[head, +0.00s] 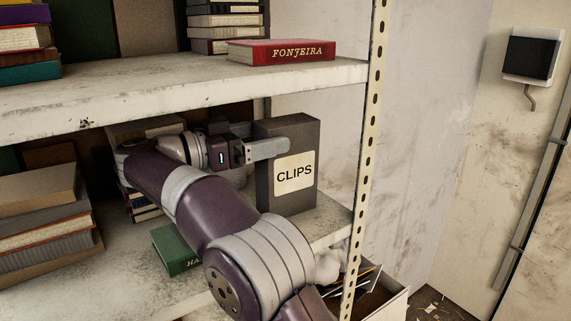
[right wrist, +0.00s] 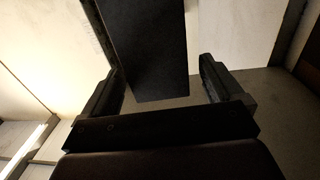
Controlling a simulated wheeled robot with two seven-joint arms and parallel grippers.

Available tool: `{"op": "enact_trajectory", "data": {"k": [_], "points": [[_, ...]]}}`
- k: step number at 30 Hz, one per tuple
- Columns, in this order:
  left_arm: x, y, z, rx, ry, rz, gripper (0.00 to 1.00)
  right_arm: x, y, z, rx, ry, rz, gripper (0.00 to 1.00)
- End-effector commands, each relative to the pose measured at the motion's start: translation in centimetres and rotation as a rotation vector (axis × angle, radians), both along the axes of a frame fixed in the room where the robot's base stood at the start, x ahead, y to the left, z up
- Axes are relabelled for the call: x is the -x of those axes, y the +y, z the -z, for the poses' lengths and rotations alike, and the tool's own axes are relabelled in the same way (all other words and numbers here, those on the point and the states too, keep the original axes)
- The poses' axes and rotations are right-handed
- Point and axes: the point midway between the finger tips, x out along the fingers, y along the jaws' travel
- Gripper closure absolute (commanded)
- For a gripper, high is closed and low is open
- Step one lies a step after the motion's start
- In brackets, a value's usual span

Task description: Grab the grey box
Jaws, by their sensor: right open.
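The grey box (head: 285,190) stands upright on the lower shelf (head: 335,222), with a cream label reading CLIPS on its front. My right gripper (head: 268,140) is at the upper left part of the box; one finger lies across the front face above the label, and the other is mostly hidden behind the box. In the right wrist view the box (right wrist: 150,55) shows as a dark block between the two open fingers of the gripper (right wrist: 165,85), with a gap visible on each side. My left gripper is not in view.
A green book (head: 175,250) lies below my right arm. Stacked books (head: 45,225) fill the left of the lower shelf. The upper shelf (head: 180,80) runs above the arm and carries a red book (head: 281,51). A perforated metal post (head: 364,150) stands right of the box.

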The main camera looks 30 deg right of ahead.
Motion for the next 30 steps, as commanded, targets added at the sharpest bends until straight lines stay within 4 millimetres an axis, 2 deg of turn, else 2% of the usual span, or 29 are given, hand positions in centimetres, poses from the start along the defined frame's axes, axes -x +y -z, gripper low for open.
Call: {"op": "enact_trajectory", "data": {"k": [4, 11, 12, 17, 18, 20, 21, 30], "points": [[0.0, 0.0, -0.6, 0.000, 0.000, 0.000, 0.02, 0.0, -2.4, -0.2, 0.000, 0.001, 0.003, 0.06], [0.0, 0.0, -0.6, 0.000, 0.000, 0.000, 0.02, 0.0, -2.9, 0.0, 0.000, 0.000, 0.000, 0.06], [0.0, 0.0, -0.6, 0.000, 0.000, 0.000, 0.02, 0.0, -2.9, 0.0, 0.000, 0.000, 0.000, 0.10], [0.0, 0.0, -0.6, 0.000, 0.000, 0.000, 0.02, 0.0, -2.8, 0.0, 0.000, 0.001, 0.000, 0.62], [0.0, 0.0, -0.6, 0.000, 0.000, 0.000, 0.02, 0.0, -2.8, 0.0, 0.000, 0.001, 0.000, 0.75], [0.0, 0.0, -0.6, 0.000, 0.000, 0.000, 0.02, 0.0, -2.8, -0.1, 0.000, 0.001, 0.000, 0.94], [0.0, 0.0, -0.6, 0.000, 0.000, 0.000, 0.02, 0.0, -2.8, -0.1, 0.001, -0.001, 0.000, 0.99], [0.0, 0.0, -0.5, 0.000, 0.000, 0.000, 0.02, 0.0, -2.8, -0.5, 0.001, -0.002, 0.000, 0.99]]}}
